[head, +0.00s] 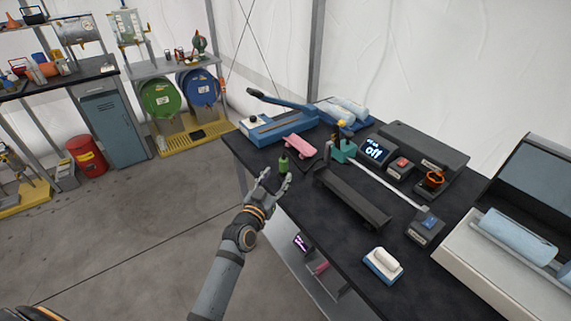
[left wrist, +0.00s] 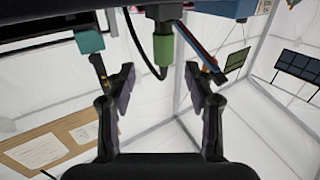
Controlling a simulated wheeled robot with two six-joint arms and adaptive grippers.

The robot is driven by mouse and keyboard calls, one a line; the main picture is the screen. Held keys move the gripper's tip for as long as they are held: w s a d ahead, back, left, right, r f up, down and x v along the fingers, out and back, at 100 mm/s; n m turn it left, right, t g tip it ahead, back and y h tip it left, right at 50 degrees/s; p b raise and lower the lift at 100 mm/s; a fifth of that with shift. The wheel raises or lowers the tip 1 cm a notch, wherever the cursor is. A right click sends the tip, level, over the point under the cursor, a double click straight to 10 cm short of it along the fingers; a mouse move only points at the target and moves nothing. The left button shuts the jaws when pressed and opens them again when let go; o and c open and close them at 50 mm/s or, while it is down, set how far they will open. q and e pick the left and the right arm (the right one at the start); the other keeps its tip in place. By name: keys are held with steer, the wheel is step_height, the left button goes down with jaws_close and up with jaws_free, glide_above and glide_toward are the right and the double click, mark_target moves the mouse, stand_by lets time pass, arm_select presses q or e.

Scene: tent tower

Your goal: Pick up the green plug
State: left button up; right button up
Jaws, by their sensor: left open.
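The green plug (head: 283,162) stands near the left edge of the black tabletop (head: 300,200), beside a pink object. Its body is green with a dark end, and a dark cable shows beside it in the left wrist view, where the plug (left wrist: 163,48) is seen from close by. My left gripper (head: 276,177) is open and empty, just in front of the plug in the head view. In the left wrist view the plug is between the two spread fingers (left wrist: 160,75), a little beyond their tips, with no contact seen. My right gripper is not in view.
A blue press (head: 280,127) stands behind.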

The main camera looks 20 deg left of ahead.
mark_target(282, 167)
arm_select(q)
steer(key=w, duration=0.2)
steer(key=shift+w+d+f, duration=0.15)
steer(key=shift+w+f, duration=0.1)
steer(key=shift+w, duration=0.05)
steer(key=shift+w+r, duration=0.1)
steer(key=shift+w, duration=0.15)
steer(key=w, duration=0.4)
steer(key=shift+f, duration=0.2)
steer(key=shift+w+f, duration=0.1)
steer(key=shift+w, duration=0.25)
steer(key=shift+s, duration=0.15)
steer(key=shift+c, duration=0.6)
jaws_close()
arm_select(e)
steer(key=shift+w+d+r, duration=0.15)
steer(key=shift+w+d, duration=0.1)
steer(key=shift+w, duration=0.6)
